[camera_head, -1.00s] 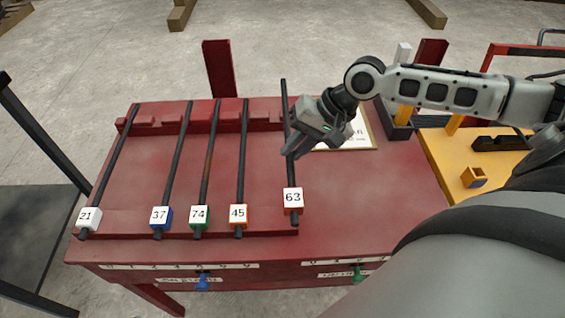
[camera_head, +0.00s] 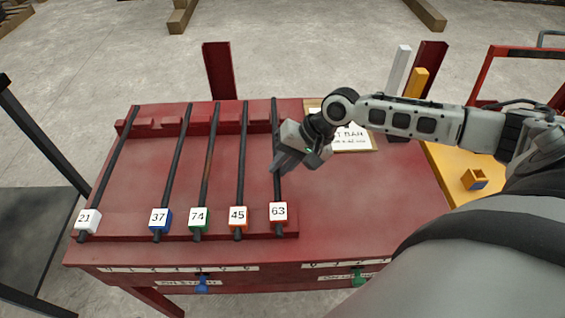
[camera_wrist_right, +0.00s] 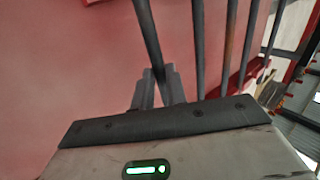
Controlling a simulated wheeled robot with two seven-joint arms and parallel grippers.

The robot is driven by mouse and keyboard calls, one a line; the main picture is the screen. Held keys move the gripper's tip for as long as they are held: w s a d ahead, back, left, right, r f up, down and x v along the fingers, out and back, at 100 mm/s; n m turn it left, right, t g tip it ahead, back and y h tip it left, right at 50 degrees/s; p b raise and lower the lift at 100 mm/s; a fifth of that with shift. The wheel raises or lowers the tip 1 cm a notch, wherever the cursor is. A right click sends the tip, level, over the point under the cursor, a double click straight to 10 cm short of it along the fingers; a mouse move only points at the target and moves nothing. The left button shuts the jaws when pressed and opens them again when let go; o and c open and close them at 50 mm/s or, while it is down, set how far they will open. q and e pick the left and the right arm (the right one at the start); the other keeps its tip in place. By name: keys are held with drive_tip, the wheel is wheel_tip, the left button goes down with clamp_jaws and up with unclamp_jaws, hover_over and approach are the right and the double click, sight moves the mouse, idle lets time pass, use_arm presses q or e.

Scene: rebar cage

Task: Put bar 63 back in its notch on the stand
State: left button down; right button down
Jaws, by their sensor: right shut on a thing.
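Bar 63 is a dark rod with a red and white tag (camera_head: 278,212) near its front end. It lines up beside bar 45 (camera_head: 241,170) at the right end of the red stand's front rail (camera_head: 170,222). My right gripper (camera_head: 277,168) is shut on bar 63 around its middle. In the right wrist view the bar (camera_wrist_right: 150,40) runs between the fingers (camera_wrist_right: 158,90). I cannot tell whether the bar rests in its notch or hovers just above it. My left gripper is not in view.
Bars 37 (camera_head: 172,170), 74 (camera_head: 208,160) and 21 (camera_head: 113,170) lie on the stand to the left. A paper sign (camera_head: 352,138) lies behind my right wrist. A yellow surface (camera_head: 450,175) is at right. The red table top (camera_head: 350,200) right of the stand is clear.

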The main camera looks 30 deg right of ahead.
drive_tip(key=shift+f, duration=0.25)
drive_tip(key=c, duration=1.8)
unclamp_jaws()
drive_tip(key=shift+f, duration=0.2)
drive_tip(key=o, duration=0.4)
drive_tip(key=shift+r, duration=0.25)
drive_tip(key=v, duration=1.2)
drive_tip(key=shift+r, duration=0.35)
